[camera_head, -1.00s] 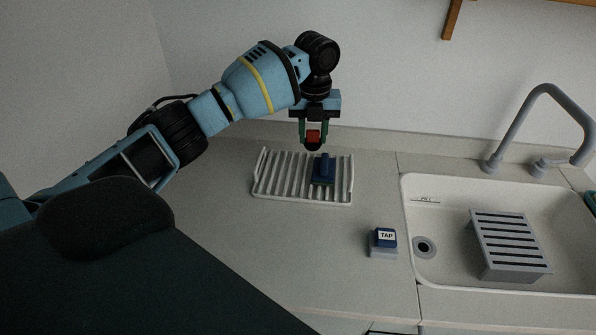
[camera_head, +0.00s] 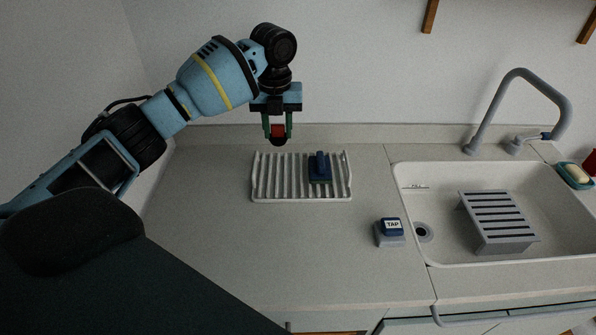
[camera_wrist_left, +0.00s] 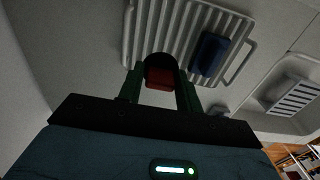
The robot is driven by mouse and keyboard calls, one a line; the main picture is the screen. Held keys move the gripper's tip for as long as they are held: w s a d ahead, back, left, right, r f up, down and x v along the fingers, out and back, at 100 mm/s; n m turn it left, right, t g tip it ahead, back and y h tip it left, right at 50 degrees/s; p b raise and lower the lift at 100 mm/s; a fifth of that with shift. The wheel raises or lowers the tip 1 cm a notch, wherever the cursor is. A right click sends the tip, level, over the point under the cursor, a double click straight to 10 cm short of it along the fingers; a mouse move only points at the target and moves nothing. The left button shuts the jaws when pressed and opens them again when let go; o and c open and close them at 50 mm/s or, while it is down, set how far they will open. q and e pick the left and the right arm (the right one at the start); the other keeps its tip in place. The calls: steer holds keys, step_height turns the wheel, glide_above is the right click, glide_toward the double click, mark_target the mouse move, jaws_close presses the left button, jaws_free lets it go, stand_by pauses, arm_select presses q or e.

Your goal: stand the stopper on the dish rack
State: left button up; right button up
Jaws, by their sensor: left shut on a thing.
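The stopper (camera_head: 278,131), red above with a dark rounded lower end, is held between the green fingers of my left gripper (camera_head: 277,134). The gripper is shut on it, pointing down. In the left wrist view the stopper (camera_wrist_left: 160,75) shows between the fingertips, with the rack beyond it. The dish rack (camera_head: 256,190), white and slatted, lies on the counter. In the head view the stopper appears just past its back edge, left of its middle, and clear of it. My right gripper is out of view.
A dark blue object (camera_head: 320,168) sits on the rack's right half; the slats left of it are bare. A block labelled TAP (camera_head: 392,227) stands on the counter. The sink (camera_head: 415,190) at right holds a grey slatted stand (camera_head: 497,222), with a faucet (camera_head: 520,72) behind.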

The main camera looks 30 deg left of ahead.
arm_select(q)
steer(key=shift+f, duration=5)
steer(key=shift+f, duration=0.1)
steer(key=o, duration=1)
step_height(320, 180, up, 12)
steer(key=shift+r, duration=0.1)
